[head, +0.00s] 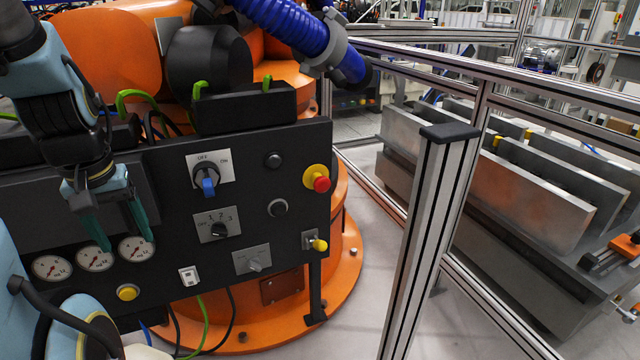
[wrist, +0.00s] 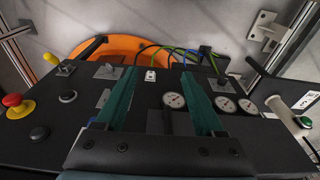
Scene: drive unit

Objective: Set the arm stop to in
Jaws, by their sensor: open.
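The stop button, a red mushroom head on a yellow round base (head: 319,179), sits at the upper right of the black control panel (head: 150,200). In the wrist view the red button (wrist: 12,101) is at the far left edge. Its head stands proud of the yellow base; I cannot tell whether it is latched in or out. No readable label shows which control is the arm stop. My gripper (head: 124,245) is open and empty, with teal fingers in front of the panel's left part near the gauges. The wrist view shows both fingers (wrist: 160,75) apart.
An aluminium post (head: 425,240) stands right of the panel.

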